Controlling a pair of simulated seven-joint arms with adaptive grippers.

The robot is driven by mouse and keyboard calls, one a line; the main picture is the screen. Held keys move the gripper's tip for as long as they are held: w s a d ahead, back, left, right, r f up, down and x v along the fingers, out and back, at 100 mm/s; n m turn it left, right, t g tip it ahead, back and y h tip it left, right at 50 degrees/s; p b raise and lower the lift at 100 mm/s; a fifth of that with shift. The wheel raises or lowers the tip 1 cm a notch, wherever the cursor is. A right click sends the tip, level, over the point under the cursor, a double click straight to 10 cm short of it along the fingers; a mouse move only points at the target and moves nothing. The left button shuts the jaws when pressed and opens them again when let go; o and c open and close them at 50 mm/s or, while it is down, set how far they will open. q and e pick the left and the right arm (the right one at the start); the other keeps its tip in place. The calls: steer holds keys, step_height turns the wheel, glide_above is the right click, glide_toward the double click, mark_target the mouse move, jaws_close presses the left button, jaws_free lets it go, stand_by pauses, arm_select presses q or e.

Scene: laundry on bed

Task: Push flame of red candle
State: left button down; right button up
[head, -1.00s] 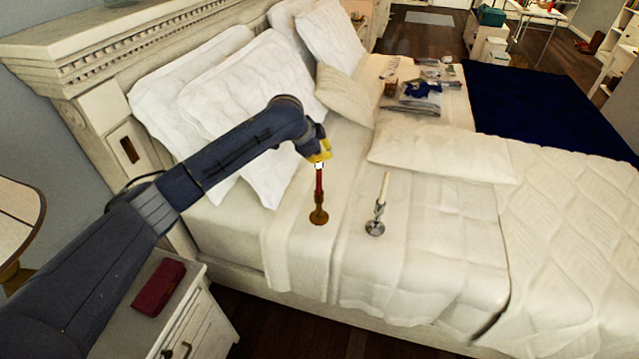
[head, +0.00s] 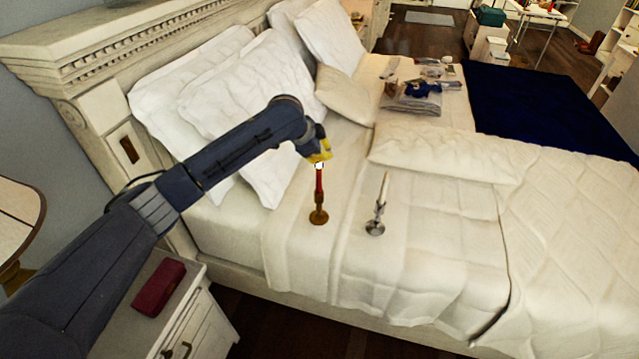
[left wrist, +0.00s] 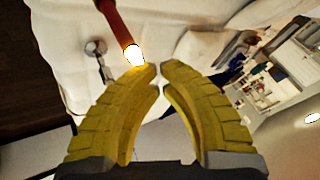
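The red candle (head: 319,182) stands upright in a brass holder (head: 319,215) on the bed, with a bright flame (head: 319,165) at its top. In the left wrist view the red candle (left wrist: 116,22) and its glowing flame (left wrist: 134,57) show just beyond the left fingertip. My left gripper (head: 322,155), with yellow fingers, is right above the flame; whether it touches cannot be told. In the left wrist view its fingertips (left wrist: 160,67) nearly meet, with nothing between them. My right gripper is not in view.
A white candle (head: 384,188) in a silver holder (head: 375,226) stands to the right on the bed. Pillows (head: 250,90) lean behind my arm. A long pillow (head: 440,150) and folded clothes (head: 415,98) lie farther back. A red box (head: 159,287) is on the nightstand.

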arm_select(q)
steer(key=shift+f, duration=0.55)
stand_by(0.4)
steer(key=shift+r, duration=3.5)
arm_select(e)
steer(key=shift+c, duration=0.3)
